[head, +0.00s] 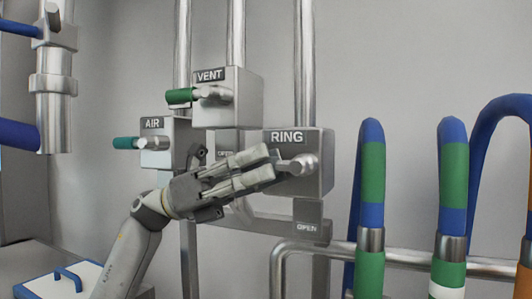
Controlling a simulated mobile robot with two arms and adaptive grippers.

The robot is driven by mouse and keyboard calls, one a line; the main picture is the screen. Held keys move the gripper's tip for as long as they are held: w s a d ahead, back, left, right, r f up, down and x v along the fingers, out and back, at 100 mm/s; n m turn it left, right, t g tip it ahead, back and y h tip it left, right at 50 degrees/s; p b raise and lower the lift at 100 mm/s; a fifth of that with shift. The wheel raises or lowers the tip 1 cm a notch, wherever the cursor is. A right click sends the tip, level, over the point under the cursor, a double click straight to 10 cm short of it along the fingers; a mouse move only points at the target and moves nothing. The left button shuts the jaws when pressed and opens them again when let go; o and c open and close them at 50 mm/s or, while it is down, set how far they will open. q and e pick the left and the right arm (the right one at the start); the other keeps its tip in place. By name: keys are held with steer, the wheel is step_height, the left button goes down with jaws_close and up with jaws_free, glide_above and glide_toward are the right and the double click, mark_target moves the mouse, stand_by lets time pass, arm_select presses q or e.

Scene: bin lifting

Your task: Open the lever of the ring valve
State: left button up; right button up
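The ring valve (325,160) is a grey metal box labelled RING on the wall, right of centre. Its round metal hub (303,163) shows on the front face, with a short metal part running left from it. The rest of its lever is hidden by my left gripper (269,163). That gripper reaches in from the lower left with its fingertips at the left of the hub, one finger above the other and close together. I cannot tell whether they hold the lever. My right gripper is not in view.
The vent valve (245,95) with a green-handled lever is above left, and the air valve (180,132) with a teal handle is behind my gripper. Vertical pipes rise above the boxes. Blue-green hoses (372,190) and a metal rail (400,258) stand at right. A blue-edged white box (40,288) is lower left.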

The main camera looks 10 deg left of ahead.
arm_select(q)
steer(key=shift+s+d+r, duration=0.25)
steer(key=shift+s+d, duration=0.05)
steer(key=shift+d, duration=0.3)
steer(key=shift+w+a, duration=0.1)
steer(key=shift+a, duration=0.1)
jaws_close()
